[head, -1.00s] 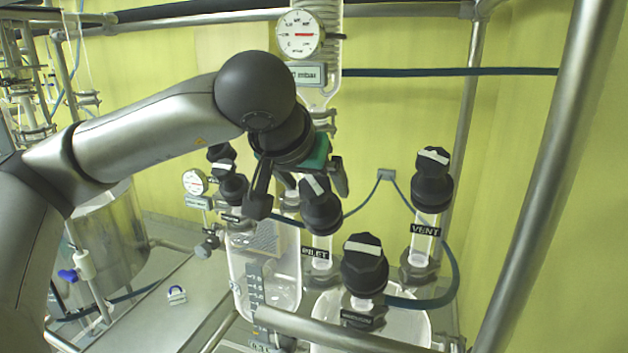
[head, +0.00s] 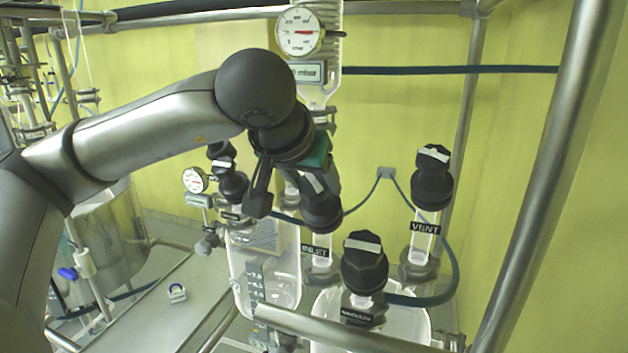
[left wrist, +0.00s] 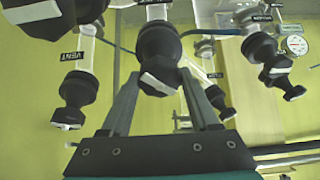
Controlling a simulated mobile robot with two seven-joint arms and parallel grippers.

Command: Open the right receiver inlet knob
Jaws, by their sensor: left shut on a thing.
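The inlet knob (head: 322,213) is a black faceted knob with a white bar on its face, above a glass tube labelled INLET (head: 316,250). My left gripper (head: 298,196) reaches it from the upper left, and its fingers partly cover the knob and its white bar in the head view. In the left wrist view the knob (left wrist: 159,48) sits between the two fingers of my left gripper (left wrist: 160,77), which is shut on it. The white bar (left wrist: 157,84) there lies slantwise. My right gripper is not in view.
The VENT knob (head: 433,178) stands to the right and another black knob (head: 364,264) stands close in front. Further knobs (head: 233,186) stand at the left. A pressure gauge (head: 299,31) is behind. A steel rail (head: 345,336) crosses the front.

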